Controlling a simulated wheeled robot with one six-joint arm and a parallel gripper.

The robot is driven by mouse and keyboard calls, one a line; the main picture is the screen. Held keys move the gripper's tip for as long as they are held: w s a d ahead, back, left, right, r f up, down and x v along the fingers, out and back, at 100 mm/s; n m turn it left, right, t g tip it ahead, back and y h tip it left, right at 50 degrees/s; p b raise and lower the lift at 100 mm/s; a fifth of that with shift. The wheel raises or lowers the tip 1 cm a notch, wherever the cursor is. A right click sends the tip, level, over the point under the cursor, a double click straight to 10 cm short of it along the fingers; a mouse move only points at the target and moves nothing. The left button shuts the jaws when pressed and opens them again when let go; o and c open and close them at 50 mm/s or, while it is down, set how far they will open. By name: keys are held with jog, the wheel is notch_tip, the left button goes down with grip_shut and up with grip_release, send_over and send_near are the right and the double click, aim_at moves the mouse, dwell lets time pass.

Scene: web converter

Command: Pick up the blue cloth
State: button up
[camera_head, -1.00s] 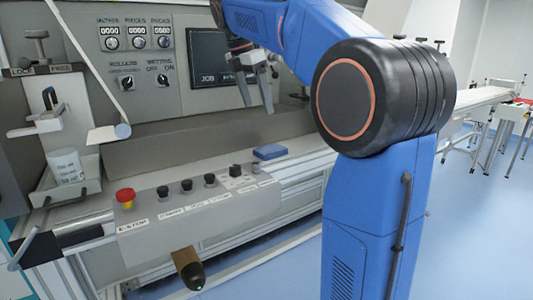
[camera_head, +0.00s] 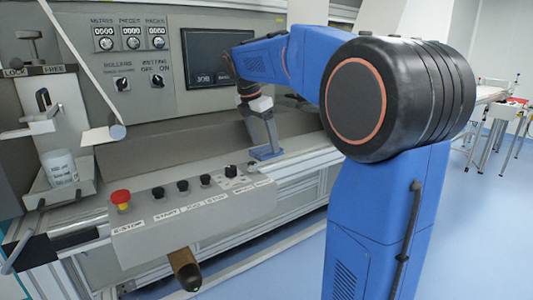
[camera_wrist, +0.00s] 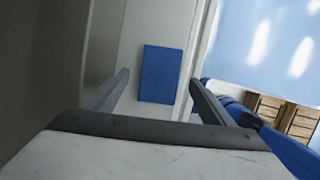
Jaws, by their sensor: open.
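The blue cloth (camera_head: 266,153) is a small folded rectangle lying flat on the light ledge of the machine, right of the control box. In the wrist view my gripper (camera_wrist: 158,82) is open, with a finger on either side of the cloth and nothing held. I cannot tell whether the fingertips touch the ledge.
The control box (camera_head: 195,212) with a red stop button (camera_head: 120,198) and black knobs stands left of the cloth. The machine's panel with a dark screen (camera_head: 215,55) rises behind. A white cup (camera_head: 60,167) sits in a holder at left. Blue floor is open at right.

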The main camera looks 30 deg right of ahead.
aim_at(265, 149)
jog(key=shift+x, duration=1.2)
jog(key=c, duration=1.1)
jog(key=shift+c, duration=0.2)
notch_tip(265, 149, up, 10)
jog(key=shift+o, duration=0.4)
